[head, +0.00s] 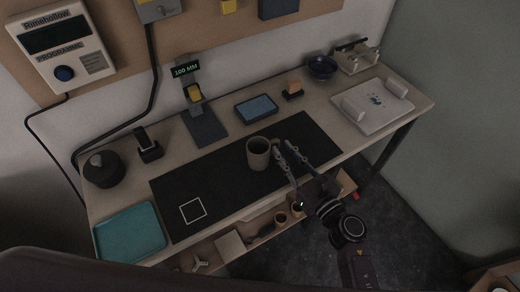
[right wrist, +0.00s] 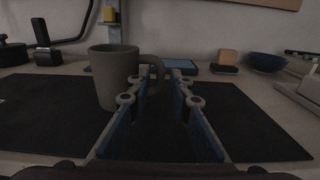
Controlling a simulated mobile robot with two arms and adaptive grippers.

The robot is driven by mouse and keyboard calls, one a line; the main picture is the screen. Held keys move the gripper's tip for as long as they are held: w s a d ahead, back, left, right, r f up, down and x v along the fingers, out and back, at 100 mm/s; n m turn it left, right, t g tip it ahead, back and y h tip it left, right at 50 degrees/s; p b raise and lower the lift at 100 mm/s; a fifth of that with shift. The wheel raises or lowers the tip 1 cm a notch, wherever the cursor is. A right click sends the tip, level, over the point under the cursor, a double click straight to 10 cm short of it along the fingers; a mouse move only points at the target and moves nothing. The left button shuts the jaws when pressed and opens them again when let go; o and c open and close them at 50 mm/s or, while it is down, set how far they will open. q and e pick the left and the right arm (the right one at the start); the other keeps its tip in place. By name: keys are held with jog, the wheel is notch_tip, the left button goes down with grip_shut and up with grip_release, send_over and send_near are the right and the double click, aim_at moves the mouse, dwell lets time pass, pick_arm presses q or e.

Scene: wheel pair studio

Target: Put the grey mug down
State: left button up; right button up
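The grey mug (head: 259,153) is upright at the middle of the dark mat (head: 225,180), and seems to stand on it. In the right wrist view the mug (right wrist: 113,75) is left of centre, with its handle (right wrist: 157,66) pointing right. My right gripper (head: 285,151) is at the mug's right side. Its fingers are apart, and in the right wrist view the handle shows between or just beyond the fingertips (right wrist: 161,78). I see no finger pressed on the handle. My left gripper is not in view.
A white square outline (head: 193,210) marks the mat's left part. A teal tray (head: 130,233) lies at the front left. A blue box (head: 257,107), a sponge-like block (head: 295,87) and a blue bowl (head: 322,67) stand behind the mat. A pale board (head: 372,108) is at right.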

jog(key=shift+w+a+f, duration=0.1)
jog(key=shift+w+a, duration=0.35)
jog(key=shift+w, duration=0.15)
jog(key=shift+c, duration=0.5)
grip_shut()
